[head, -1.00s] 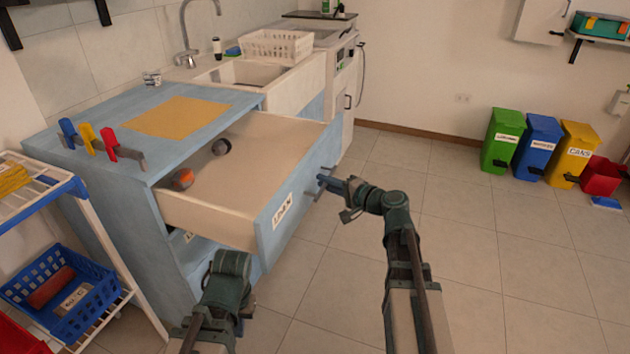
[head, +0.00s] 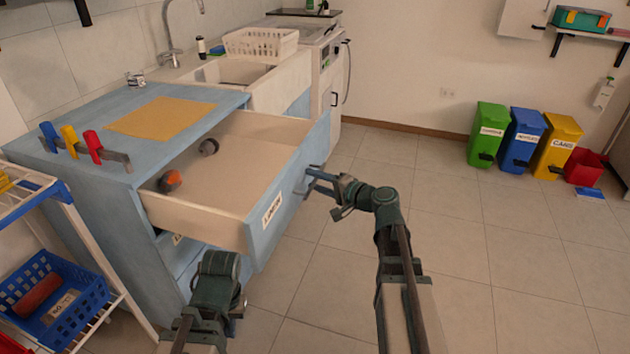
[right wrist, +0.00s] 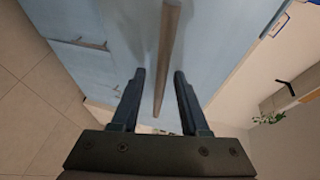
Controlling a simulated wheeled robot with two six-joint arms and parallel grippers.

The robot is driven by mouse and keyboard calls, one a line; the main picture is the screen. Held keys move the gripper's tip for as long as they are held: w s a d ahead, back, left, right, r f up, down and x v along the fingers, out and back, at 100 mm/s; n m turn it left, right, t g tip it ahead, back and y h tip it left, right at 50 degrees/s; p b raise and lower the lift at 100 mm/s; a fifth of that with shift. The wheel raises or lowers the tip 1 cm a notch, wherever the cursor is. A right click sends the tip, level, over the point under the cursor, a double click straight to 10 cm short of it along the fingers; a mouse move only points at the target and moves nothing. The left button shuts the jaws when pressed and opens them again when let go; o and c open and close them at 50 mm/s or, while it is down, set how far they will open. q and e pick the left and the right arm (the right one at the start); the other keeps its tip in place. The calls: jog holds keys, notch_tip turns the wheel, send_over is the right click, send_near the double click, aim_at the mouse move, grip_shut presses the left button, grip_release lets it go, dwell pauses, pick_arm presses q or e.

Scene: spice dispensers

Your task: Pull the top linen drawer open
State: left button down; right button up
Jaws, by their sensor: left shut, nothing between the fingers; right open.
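The top linen drawer (head: 285,190) juts far out of the blue cabinet (head: 112,205), with a "LINEN" label on its front. My right gripper (head: 312,177) is at the bar handle (head: 301,187) on the drawer front. In the right wrist view, the handle bar (right wrist: 168,50) runs between the open fingers (right wrist: 158,98), with gaps on both sides. My left gripper (head: 238,306) is low in front of the cabinet, mostly hidden by its own wrist, and holds nothing visible.
A yellow cloth (head: 160,117) and a rack with blue, yellow and red handles (head: 88,150) are on the cabinet top. A white shelf with a blue basket (head: 55,300) stands at left. Bins (head: 522,140) stand far right. The floor right of the drawer is clear.

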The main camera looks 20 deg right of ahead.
pick_arm(q)
notch_tip(320, 180, up, 2)
jog(key=shift+r+p, duration=0.2)
jog(key=shift+p, duration=0.95)
pick_arm(e)
jog(key=v, duration=1.3)
jog(key=shift+s+d, duration=0.2)
jog(key=shift+s, duration=0.05)
pick_arm(q)
jog(key=shift+s+d, duration=0.1)
jog(key=shift+s, duration=0.05)
pick_arm(e)
jog(key=shift+r, duration=0.1)
